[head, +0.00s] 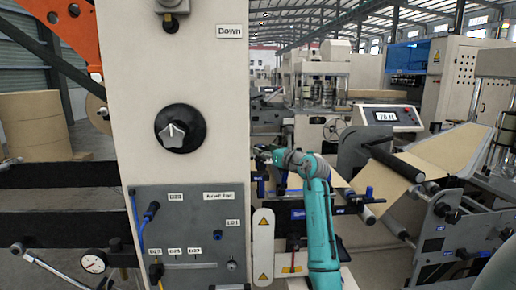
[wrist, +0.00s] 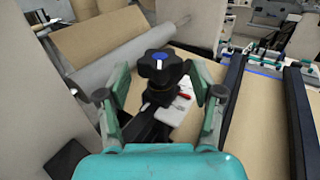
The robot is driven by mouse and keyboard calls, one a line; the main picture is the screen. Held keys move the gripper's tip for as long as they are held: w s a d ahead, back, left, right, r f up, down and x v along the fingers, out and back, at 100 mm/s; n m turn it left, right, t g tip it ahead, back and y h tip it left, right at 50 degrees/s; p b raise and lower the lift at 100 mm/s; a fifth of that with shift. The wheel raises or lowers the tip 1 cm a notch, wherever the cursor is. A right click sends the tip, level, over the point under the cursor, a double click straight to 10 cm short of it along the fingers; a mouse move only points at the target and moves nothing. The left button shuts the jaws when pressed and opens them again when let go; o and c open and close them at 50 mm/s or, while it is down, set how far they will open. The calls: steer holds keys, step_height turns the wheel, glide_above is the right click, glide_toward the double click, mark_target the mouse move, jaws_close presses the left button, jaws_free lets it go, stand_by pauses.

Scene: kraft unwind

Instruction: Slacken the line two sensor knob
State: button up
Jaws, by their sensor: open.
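A black star-shaped knob (wrist: 160,72) with a blue and white mark on its top stands in the middle of the wrist view, on a black bracket. My gripper (wrist: 158,82) is open, with one green finger on the left of the knob and one on the right. Gaps show between the fingers and the knob. In the head view my gripper (head: 264,158) is at the end of my teal arm, just right of the pale machine column. I cannot make out the star knob there. No label shows on it.
The pale column (head: 225,90) carries a large black rotary knob (head: 180,128) and a grey panel (head: 190,235). In the wrist view a grey roller (wrist: 105,70), brown kraft web (wrist: 260,125) and dark rails (wrist: 232,110) lie close around.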

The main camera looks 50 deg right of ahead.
mark_target(258, 146)
steer(key=shift+x, duration=2.6)
